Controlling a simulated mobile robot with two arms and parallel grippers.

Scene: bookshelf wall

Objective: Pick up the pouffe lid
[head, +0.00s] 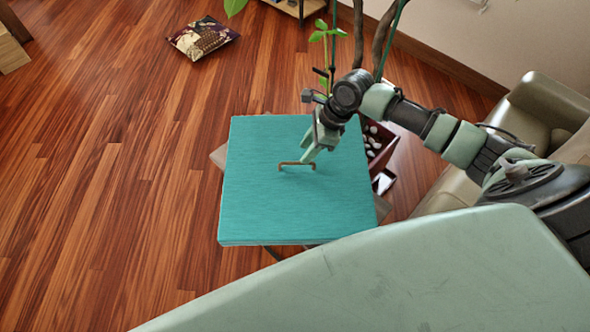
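The pouffe lid (262,212) is a flat teal square in the middle of the head view. A small brown bar handle (290,165) stands up from its top. My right gripper (309,158) reaches in from the right and points down at the handle. Its fingertips overlap the handle's right part in the picture. I cannot tell whether they touch it or whether the fingers are open. The lid rests above a base that is mostly hidden beneath it. My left gripper is not in the view.
A dark red planter (381,150) with white stones and a plant stands just behind the lid on the right. A beige armchair (540,118) is at the right. A patterned cushion (202,38) lies on the wooden floor (110,150), which is clear at the left.

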